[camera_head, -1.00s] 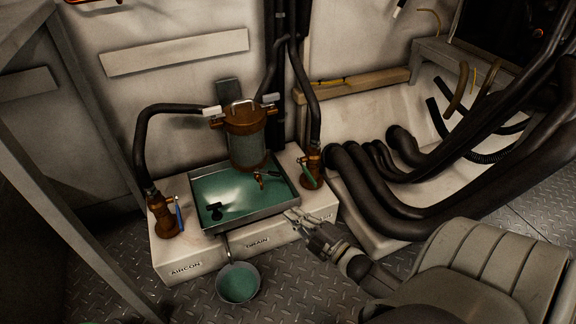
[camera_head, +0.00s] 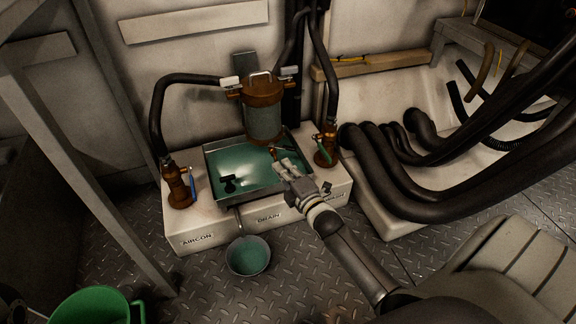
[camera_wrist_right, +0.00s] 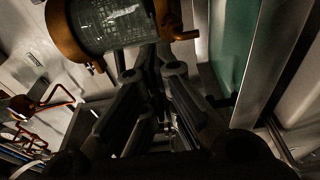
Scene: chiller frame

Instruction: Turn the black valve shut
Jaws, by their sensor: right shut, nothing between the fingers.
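A copper-ended strainer with a glass body (camera_head: 264,124) stands over the green-floored metal tray (camera_head: 222,204); the strainer also shows in the wrist view (camera_wrist_right: 110,22). A small copper-coloured fitting (camera_head: 274,150) shows low on the strainer, just beyond my right gripper's fingertips. I cannot make out a black valve handle there; the fingers may hide it. A small black shape (camera_head: 229,184) shows in the tray's left part. My right gripper (camera_head: 281,161) is shut and empty over the tray's right side; its dark fingers also show in the wrist view (camera_wrist_right: 153,73). My left gripper is out of view.
Copper valves with a blue handle (camera_head: 193,188) and a green handle (camera_head: 321,144) flank the tray. A pan (camera_head: 248,257) hangs below the drain spout. A green bucket (camera_head: 92,308) stands at front left. Thick black hoses (camera_head: 400,200) run at right.

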